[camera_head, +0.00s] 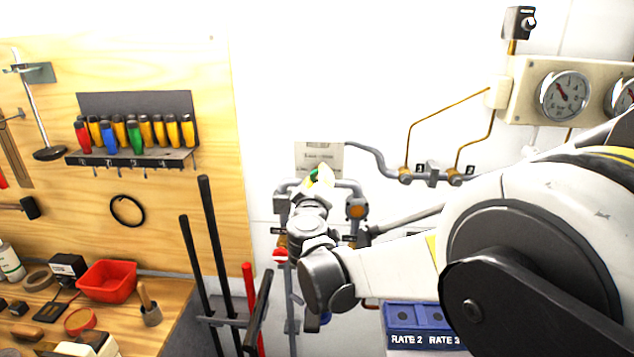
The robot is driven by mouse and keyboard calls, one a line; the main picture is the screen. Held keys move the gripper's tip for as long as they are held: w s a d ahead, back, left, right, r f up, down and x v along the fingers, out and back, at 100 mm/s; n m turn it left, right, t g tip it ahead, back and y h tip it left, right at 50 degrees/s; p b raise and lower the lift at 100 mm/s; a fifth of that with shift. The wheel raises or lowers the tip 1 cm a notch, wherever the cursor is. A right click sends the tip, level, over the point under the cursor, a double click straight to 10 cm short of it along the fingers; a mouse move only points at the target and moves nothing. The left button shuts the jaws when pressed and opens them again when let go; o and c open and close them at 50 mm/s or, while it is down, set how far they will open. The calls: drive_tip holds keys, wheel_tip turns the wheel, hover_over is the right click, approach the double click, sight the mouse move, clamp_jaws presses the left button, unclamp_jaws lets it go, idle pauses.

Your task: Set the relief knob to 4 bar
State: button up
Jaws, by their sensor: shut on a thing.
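My gripper (322,182) is at the grey pipework on the white wall, just below a small label plate (319,157). My own wrist and forearm cover most of it, so its fingertips do not show clearly. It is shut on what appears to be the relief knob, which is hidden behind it. A small green and yellow patch shows at the gripper's end; I cannot tell what it belongs to. The knob's scale and pointer cannot be read. Two round pressure gauges, one here (564,96), sit on a panel at the upper right; their readings are too small to tell.
An orange-brown round fitting (357,207) and a red handle (281,255) are close beside my wrist. A blue box (421,326) marked RATE 2 and RATE 3 is below my arm. Long dark bars (217,250) stand at left, by a cluttered workbench (165,313).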

drive_tip(key=n+b, duration=0.1)
drive_tip(key=n, duration=0.5)
drive_tip(key=shift+n+b, duration=0.3)
drive_tip(key=shift+b, duration=0.1)
drive_tip(key=n+b, duration=0.1)
drive_tip(key=n, duration=0.4)
drive_tip(key=shift+n, duration=0.4)
drive_tip(key=o, duration=1.2)
drive_tip(key=shift+s+f, duration=0.1)
drive_tip(key=s, duration=1.1)
drive_tip(key=shift+s+a, duration=0.25)
drive_tip(key=shift+s, duration=0.15)
